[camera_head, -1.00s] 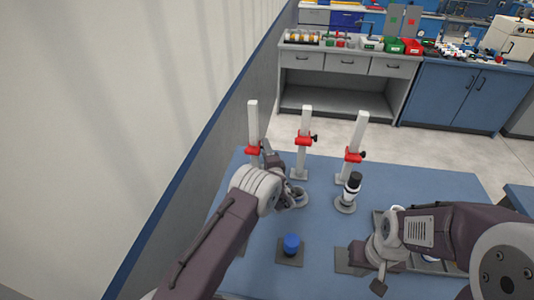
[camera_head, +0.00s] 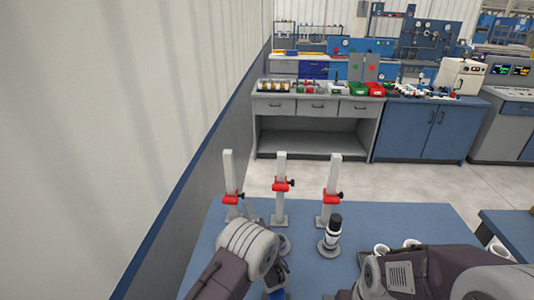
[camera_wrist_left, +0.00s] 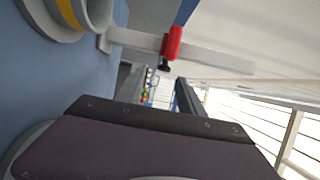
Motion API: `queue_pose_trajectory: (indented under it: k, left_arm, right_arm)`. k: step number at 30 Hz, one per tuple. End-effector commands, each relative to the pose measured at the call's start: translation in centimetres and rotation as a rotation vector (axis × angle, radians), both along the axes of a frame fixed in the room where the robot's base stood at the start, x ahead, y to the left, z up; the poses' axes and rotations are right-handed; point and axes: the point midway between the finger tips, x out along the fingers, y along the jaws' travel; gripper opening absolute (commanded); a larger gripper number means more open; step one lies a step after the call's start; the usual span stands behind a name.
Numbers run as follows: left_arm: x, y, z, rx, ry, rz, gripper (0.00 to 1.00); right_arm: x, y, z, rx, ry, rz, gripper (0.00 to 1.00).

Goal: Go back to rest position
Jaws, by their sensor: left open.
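My left gripper (camera_head: 262,222) is open. It is partly hidden behind its own wrist, near the left and middle posts in the head view. In the left wrist view its dark body fills the bottom, and I see no pipe in it. A stack of black and white pipe pieces (camera_head: 331,232) stands upright on a round base at the right post. A round base (camera_head: 283,245) near the middle post is partly covered by my left arm. My right gripper (camera_head: 345,294) is mostly cut off at the bottom edge, so its jaws do not show.
Three grey posts with red clamps stand along the table's far side: left (camera_head: 229,178), middle (camera_head: 281,175) and right (camera_head: 332,178). White pipe pieces (camera_head: 381,250) lie at the right. A blue piece (camera_head: 277,294) shows at the bottom. The wall (camera_head: 175,235) runs close on the left.

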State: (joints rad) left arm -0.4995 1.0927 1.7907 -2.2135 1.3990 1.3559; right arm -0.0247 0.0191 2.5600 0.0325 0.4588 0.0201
Motion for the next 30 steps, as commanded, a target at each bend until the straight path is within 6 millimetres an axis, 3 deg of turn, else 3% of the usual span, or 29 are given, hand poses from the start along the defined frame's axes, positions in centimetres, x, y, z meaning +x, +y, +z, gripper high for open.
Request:
queue_pose_trajectory:
  k: [2, 5, 6, 8, 9, 11, 12, 15, 18, 21, 24, 30]
  left_arm:
    - [-0.6, 2.2, 0.5, 0.001, 0.038, 0.073, 0.46]
    - [-3.7, 8.4, 1.0, -0.012, 0.18, 0.293, 0.46]
    - [-6.1, 11.3, 1.1, -0.039, 0.267, 0.406, 0.46]
    - [-10.6, 14.9, 0.8, -0.108, 0.411, 0.567, 0.46]
    - [-14.1, 16.5, 0.4, -0.178, 0.51, 0.664, 0.46]
    - [-19.4, 17.6, -0.2, -0.32, 0.655, 0.787, 0.46]
    - [-22.7, 17.4, -0.6, -0.43, 0.739, 0.848, 0.46]
    - [-28.9, 14.5, -1.1, -0.754, 0.88, 0.923, 0.46]
    - [-31.6, 10.9, -0.7, -1.06, 0.908, 0.918, 0.46]
    - [-32.1, 8.4, 0.2, -1.276, 0.868, 0.882, 0.46]
    - [-31.9, 7.3, 0.8, -1.392, 0.822, 0.856, 0.46]
    - [-31.8, 6.9, 1.0, -1.434, 0.803, 0.847, 0.46]
  right_arm:
    - [0.0, 0.0, 0.2, 0.0, 0.0, 0.0, 0.0]
    - [0.0, 0.0, 0.5, 0.0, 0.0, 0.0, 0.0]
    - [0.0, 0.0, 0.7, 0.0, 0.0, 0.0, 0.0]
    - [0.0, 0.0, 0.9, 0.0, 0.0, 0.0, 0.0]
    - [0.0, 0.0, 1.1, 0.0, 0.0, 0.0, 0.0]
    - [0.0, 0.0, 1.4, 0.0, 0.0, 0.0, 0.0]
    - [0.0, 0.0, 1.5, 0.0, 0.0, 0.0, 0.0]
    - [0.0, 0.0, 1.9, 0.0, 0.0, 0.0, 0.0]
    - [0.0, 0.0, 2.2, 0.0, 0.0, 0.0, 0.0]
    - [0.0, 0.0, 2.4, 0.0, 0.0, 0.0, 0.0]
    - [0.0, 0.0, 2.5, 0.0, 0.0, 0.0, 0.0]
    - [0.0, 0.0, 2.5, 0.0, 0.0, 0.0, 0.0]
